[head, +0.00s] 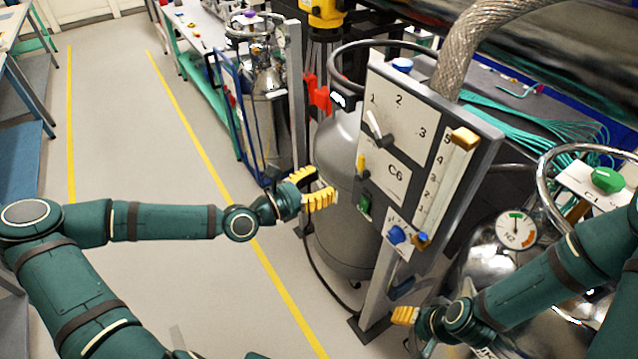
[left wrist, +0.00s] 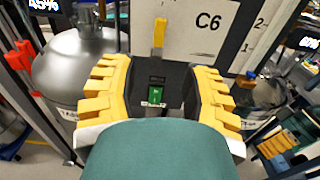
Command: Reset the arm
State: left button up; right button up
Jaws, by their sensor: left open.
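My left arm reaches in from the left, and its gripper (head: 322,188) is open with yellow ribbed fingers, in front of the lower left of the C6 control panel (head: 390,165). In the left wrist view its two fingers (left wrist: 160,75) stand wide apart with nothing between them. A green rocker switch (left wrist: 157,94) on the panel shows in the gap, with a yellow lever (left wrist: 159,35) above it. My right gripper (head: 408,316) is low at the right, below the panel; one yellow finger shows and its opening is unclear.
The panel carries a pointer dial (head: 378,128), an orange slider knob (head: 465,138) and a blue knob (head: 396,235). A grey tank (head: 340,150) stands behind my left gripper. A gauge (head: 515,228) and shiny vessel are near my right arm. Open floor (head: 120,120) lies left.

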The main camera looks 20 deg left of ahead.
dwell(0.5)
pick_arm(q)
jog(key=s+d+f+m+g+y+b, duration=0.1)
jog(key=s+d+f+m+g, duration=0.4)
jog(key=f, duration=0.4)
jog(key=s+d+f+m+g+b, duration=0.2)
jog(key=s+d+f+m+g, duration=0.15)
jog(key=d+f+m, duration=0.45)
jog(key=s+a+f+m+g+y+b, duration=0.2)
jog(key=s+a+f+m+y, duration=0.3)
jog(key=m, duration=0.8)
jog(key=shift+s+a+f+g+y, duration=0.45)
jog(key=shift+s+f+g, duration=0.4)
jog(key=shift+s+f, duration=1.1)
jog(key=shift+w+f, duration=0.45)
jog(key=shift+w, duration=0.05)
